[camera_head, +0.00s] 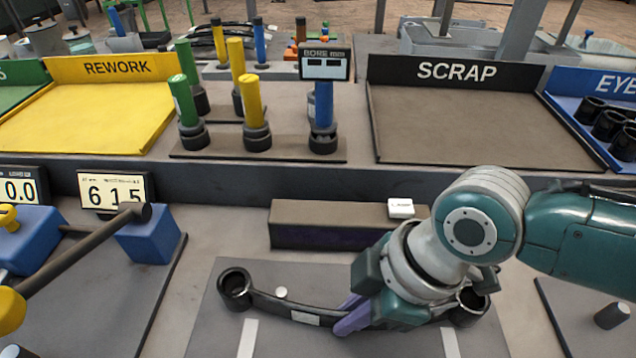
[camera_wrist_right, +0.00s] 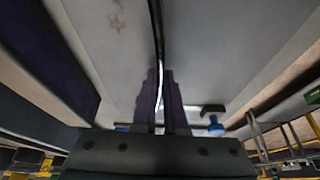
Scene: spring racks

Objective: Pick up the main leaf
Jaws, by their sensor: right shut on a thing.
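The main leaf (camera_head: 268,303) is a dark, curved strip with a round eye at each end, over the grey mat in the front middle of the head view. A pale label and a small white disc show on it. My right gripper (camera_head: 352,314) is shut on the main leaf near its middle, its purple fingers on either side of the strip. In the right wrist view the main leaf (camera_wrist_right: 156,40) runs edge-on between the fingers (camera_wrist_right: 160,105). My wrist hides part of its right half. I cannot tell whether it touches the mat. My left gripper is out of view.
A dark block (camera_head: 320,236) stands just behind the leaf, with a small white box (camera_head: 400,208) on top. Behind are the yellow rework tray (camera_head: 110,68), the scrap tray (camera_head: 455,72) and upright colored gauges (camera_head: 323,105). A blue fixture (camera_head: 150,238) stands at left.

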